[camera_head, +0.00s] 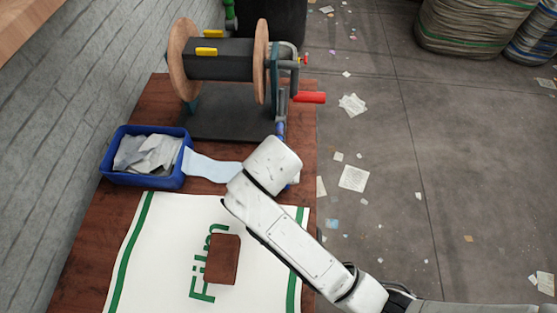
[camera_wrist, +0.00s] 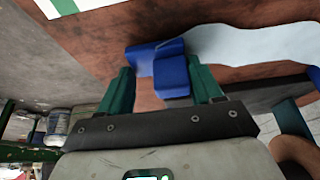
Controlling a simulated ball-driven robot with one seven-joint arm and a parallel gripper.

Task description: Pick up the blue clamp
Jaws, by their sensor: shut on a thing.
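The blue clamp (camera_wrist: 172,72) is in the wrist view, between the two green fingers of my gripper (camera_wrist: 163,76). My gripper is shut on it. The clamp is close to the brown table top (camera_wrist: 98,38) and beside a pale blue sheet (camera_wrist: 250,42). I cannot tell whether the clamp still touches the table. In the head view my arm's white wrist hides the gripper and most of the area around the clamp. A small blue bit shows just above the wrist there, and I cannot tell what it belongs to.
A blue bin (camera_head: 142,181) of paper scraps is at left. A white "Film" sack (camera_head: 160,250) with a brown block (camera_head: 222,259) lies in front.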

